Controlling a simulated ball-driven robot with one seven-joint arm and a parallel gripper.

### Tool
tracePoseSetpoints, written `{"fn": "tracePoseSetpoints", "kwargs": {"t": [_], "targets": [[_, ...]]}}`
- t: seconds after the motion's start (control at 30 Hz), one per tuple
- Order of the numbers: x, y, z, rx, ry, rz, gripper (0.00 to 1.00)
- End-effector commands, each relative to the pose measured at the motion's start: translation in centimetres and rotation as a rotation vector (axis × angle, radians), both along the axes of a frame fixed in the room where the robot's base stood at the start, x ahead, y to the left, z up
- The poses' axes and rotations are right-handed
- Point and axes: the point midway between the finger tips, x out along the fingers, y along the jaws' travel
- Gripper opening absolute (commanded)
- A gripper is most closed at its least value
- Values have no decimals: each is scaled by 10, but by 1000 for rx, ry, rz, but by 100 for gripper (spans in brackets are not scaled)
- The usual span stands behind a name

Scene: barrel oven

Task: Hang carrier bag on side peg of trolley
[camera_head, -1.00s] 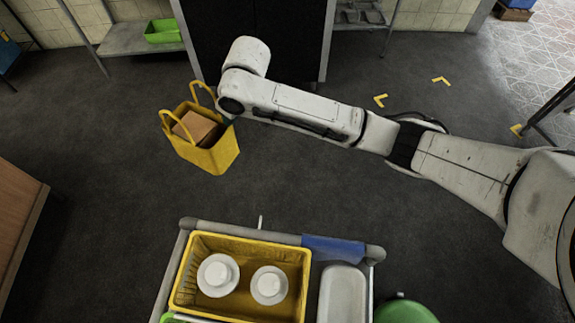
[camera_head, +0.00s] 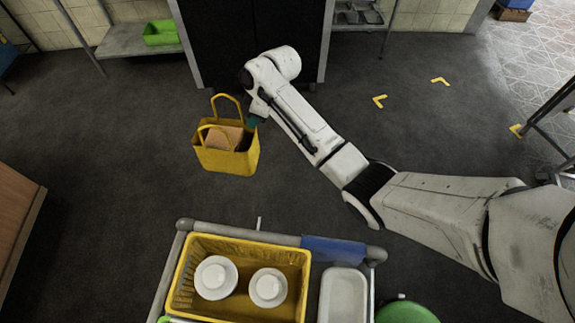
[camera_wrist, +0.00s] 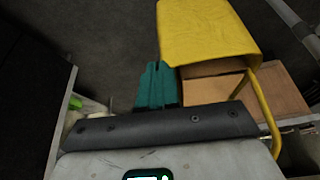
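The yellow carrier bag (camera_head: 226,162) hangs beside my gripper (camera_head: 254,121), over the dark floor beyond the trolley. A brown box shows in its mouth, and its two handles stand up. In the wrist view my teal fingers (camera_wrist: 157,88) are together against the edge of the bag (camera_wrist: 205,35); the exact grip spot is hidden. The trolley (camera_head: 275,236) stands at the bottom of the head view. A thin pale peg (camera_head: 259,222) sticks out from its far rail, nearer to the camera than the bag and apart from it.
The trolley carries a yellow crate (camera_head: 236,248) with white crockery, a white tray (camera_head: 342,294) and a blue cloth (camera_head: 334,249). A green round thing (camera_head: 405,312) is at its right. A dark cabinet stands behind my gripper. The floor between bag and trolley is clear.

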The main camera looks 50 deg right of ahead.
Motion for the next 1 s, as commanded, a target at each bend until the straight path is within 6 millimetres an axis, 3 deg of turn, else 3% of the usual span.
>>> {"fn": "tracePoseSetpoints", "kwargs": {"t": [0.5,0.7,1.0], "targets": [[-87,-12,-115,4,3,210,0],[-109,-14,-137,1,-1,258,0],[-118,-10,-142,0,-1,270,0]]}}
